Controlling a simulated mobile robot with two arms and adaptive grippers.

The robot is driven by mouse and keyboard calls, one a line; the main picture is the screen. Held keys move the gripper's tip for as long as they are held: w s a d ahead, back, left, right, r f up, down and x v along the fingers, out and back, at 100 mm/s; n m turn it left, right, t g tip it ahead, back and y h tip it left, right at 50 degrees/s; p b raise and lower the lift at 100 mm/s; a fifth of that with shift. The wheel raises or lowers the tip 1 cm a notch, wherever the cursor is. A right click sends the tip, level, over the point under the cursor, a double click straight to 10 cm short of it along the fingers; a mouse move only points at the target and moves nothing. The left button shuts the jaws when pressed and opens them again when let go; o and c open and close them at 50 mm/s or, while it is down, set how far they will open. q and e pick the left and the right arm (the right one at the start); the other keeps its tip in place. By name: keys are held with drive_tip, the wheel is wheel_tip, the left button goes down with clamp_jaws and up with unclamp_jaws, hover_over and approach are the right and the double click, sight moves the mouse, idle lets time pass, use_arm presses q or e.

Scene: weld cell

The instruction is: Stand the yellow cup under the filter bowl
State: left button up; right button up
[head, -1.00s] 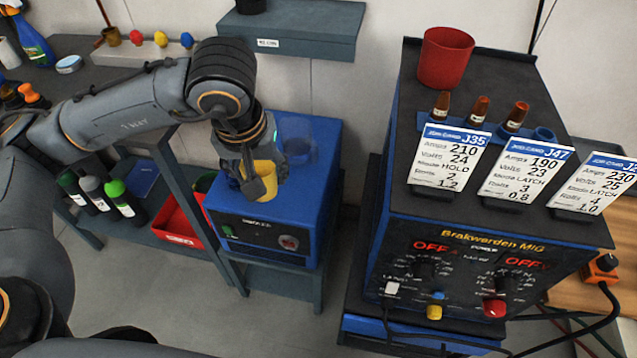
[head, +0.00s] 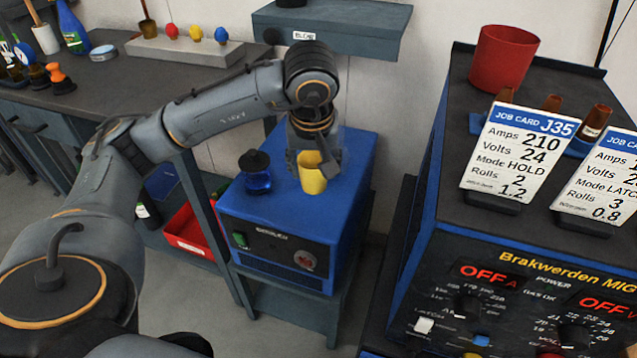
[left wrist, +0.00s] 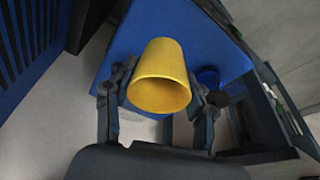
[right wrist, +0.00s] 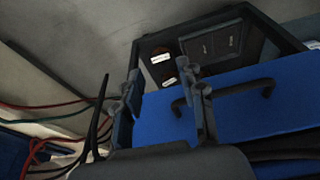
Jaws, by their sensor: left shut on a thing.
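The yellow cup (head: 312,174) is in my left gripper (head: 318,158), whose fingers are shut on its sides. It is over the top of a blue box unit (head: 290,215); whether it touches that top I cannot tell. In the left wrist view the cup (left wrist: 162,78) sits between the fingers, its open mouth facing the camera. A blue see-through bowl with a black top (head: 257,174), seemingly the filter bowl, is left of the cup. My right gripper (right wrist: 165,95) shows only in the right wrist view, fingers apart with nothing between them.
The Brakwerden welder (head: 480,245) stands at the right, with job cards and a red cup (head: 502,58) on top. A grey shelf (head: 335,28) is on the wall behind my left arm. A bench (head: 110,90) with bottles is at the left.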

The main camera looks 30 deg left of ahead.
use_arm(q)
drive_tip(key=w+a+f, duration=0.1)
drive_tip(key=f, duration=0.1)
drive_tip(key=w+a+f, duration=0.1)
drive_tip(key=w+f, duration=0.1)
drive_tip(key=w+a+f+b, duration=0.1)
drive_tip(key=w+f, duration=0.1)
drive_tip(key=shift+w+f, duration=0.15)
drive_tip(key=x, duration=0.3)
drive_tip(key=shift+f+b, duration=0.2)
drive_tip(key=shift+b, duration=0.2)
drive_tip(key=shift+d, duration=0.1)
use_arm(e)
wheel_tip(320, 180, up, 7)
drive_tip(key=shift+s, duration=0.4)
use_arm(q)
drive_tip(key=shift+f, duration=0.15)
use_arm(e)
drive_tip(key=shift+d, duration=0.15)
use_arm(q)
drive_tip(key=o, duration=1.1)
use_arm(e)
drive_tip(key=shift+r, duration=0.15)
use_arm(q)
drive_tip(key=shift+o, duration=0.2)
